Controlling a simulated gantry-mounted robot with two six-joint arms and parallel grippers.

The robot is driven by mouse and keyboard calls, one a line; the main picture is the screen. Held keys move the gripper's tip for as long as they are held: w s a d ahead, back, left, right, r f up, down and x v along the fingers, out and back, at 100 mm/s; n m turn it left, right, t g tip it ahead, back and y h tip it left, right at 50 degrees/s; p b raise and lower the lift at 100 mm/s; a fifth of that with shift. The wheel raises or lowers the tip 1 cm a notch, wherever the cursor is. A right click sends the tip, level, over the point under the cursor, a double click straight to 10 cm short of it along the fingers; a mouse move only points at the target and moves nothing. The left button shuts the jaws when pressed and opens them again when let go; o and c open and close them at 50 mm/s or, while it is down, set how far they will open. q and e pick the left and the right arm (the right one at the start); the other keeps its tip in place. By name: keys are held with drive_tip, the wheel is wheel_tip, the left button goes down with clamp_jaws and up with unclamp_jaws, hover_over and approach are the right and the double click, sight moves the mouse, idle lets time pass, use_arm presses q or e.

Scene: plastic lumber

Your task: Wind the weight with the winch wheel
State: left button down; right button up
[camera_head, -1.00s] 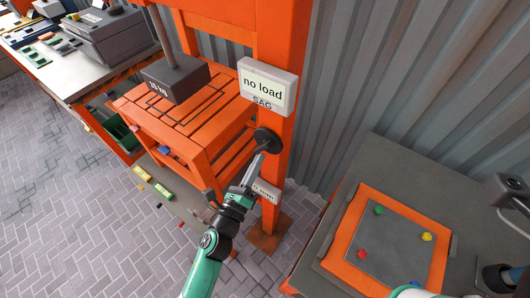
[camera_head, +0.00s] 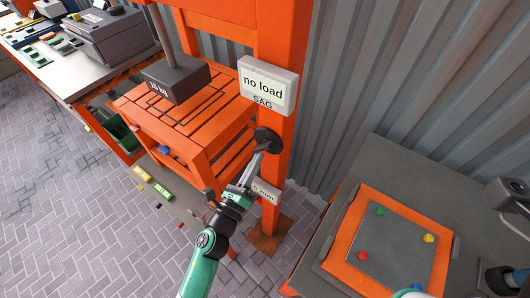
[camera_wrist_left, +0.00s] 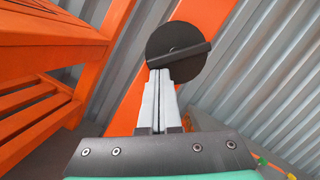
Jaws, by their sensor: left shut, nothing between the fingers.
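The winch wheel (camera_head: 267,140) is a dark disc on the orange post, below the "no load" display (camera_head: 268,84). In the left wrist view the wheel (camera_wrist_left: 178,53) has a raised bar across its face. The dark 15 kg weight (camera_head: 176,79) hangs on a rod above the slatted orange table. My left gripper (camera_head: 255,160) is shut and empty, its fingertips at the lower edge of the wheel; in the left wrist view the fingertips (camera_wrist_left: 160,78) overlap the bar's lower left end. Contact cannot be told. My right gripper (camera_head: 512,191) is at the right edge, its fingers not clear.
The slatted orange table (camera_head: 175,112) stands left of the post. A small label (camera_head: 264,191) is lower on the post. A grey bench (camera_head: 400,165) with an orange-framed panel (camera_head: 345,235) is at the right. Corrugated wall stands behind.

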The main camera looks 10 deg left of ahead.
use_arm(q)
drive_tip(key=shift+w+a+r+m+h+b, duration=0.15)
drive_tip(key=shift+a+m+h+b, duration=0.15)
drive_tip(key=shift+m, duration=0.65)
drive_tip(key=shift+w+a+r+m+h+b, duration=0.15)
drive_tip(key=shift+m+h+b, duration=0.2)
drive_tip(key=shift+m, duration=0.55)
drive_tip(key=shift+w+a+r+m+h+b, duration=0.1)
drive_tip(key=shift+a+m+h+b, duration=0.25)
drive_tip(key=shift+m, duration=0.6)
